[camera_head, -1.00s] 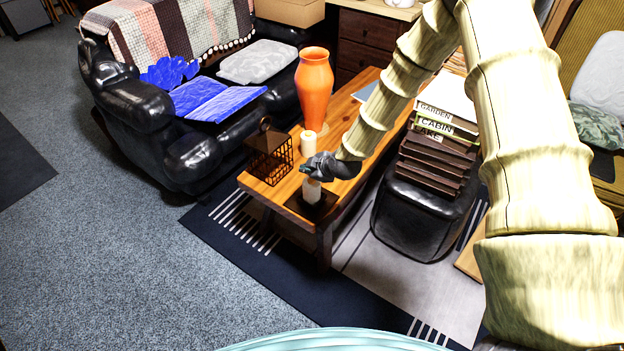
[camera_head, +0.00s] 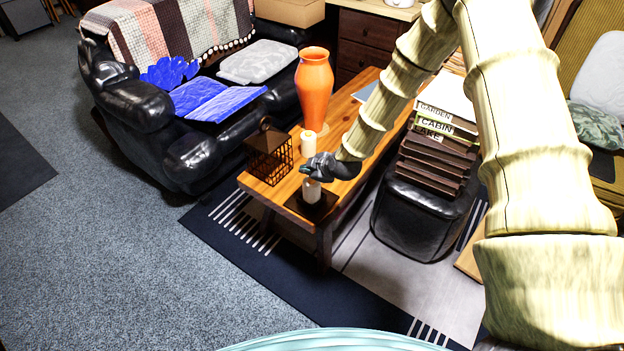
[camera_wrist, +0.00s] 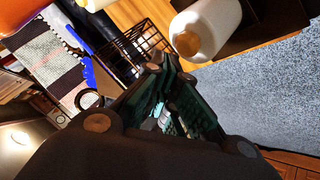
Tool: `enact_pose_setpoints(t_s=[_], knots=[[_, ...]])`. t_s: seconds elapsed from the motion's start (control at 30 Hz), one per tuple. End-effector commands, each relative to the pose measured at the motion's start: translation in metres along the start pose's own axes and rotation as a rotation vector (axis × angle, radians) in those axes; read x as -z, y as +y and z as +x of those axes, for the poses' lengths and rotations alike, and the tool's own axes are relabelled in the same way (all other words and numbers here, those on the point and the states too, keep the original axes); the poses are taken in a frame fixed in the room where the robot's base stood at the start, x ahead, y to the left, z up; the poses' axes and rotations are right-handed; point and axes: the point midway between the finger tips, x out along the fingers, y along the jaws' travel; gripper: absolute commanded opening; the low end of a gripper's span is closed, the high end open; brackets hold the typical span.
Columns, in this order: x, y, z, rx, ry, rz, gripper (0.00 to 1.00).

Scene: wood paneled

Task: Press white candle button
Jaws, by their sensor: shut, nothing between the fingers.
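A white candle (camera_head: 312,193) stands upright on a dark square base at the near end of the wooden table. In the wrist view a white candle (camera_wrist: 212,25) with a yellowish round top lies just beyond my fingertips, to the upper right. My gripper (camera_head: 305,169) is shut and empty, just above the near candle in the head view, hiding part of its top. In the wrist view my gripper (camera_wrist: 166,65) has its fingers together; I cannot tell whether they touch the candle. A second white candle (camera_head: 308,142) stands farther back.
A dark lantern-like cage (camera_head: 268,152) stands left of the candles on the table (camera_head: 284,191). An orange vase (camera_head: 314,88) is behind them. A rack of brown signs (camera_head: 436,150) sits on a black seat at right. Open carpet (camera_head: 150,260) lies at front left.

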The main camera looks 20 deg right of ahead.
Motion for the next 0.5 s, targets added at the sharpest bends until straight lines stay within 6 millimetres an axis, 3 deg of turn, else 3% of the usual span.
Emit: enact_pose_setpoints(t_s=[0.5], knots=[[-0.0036, -0.0037, 0.0048, 0.0, 0.0, 0.0, 0.0]])
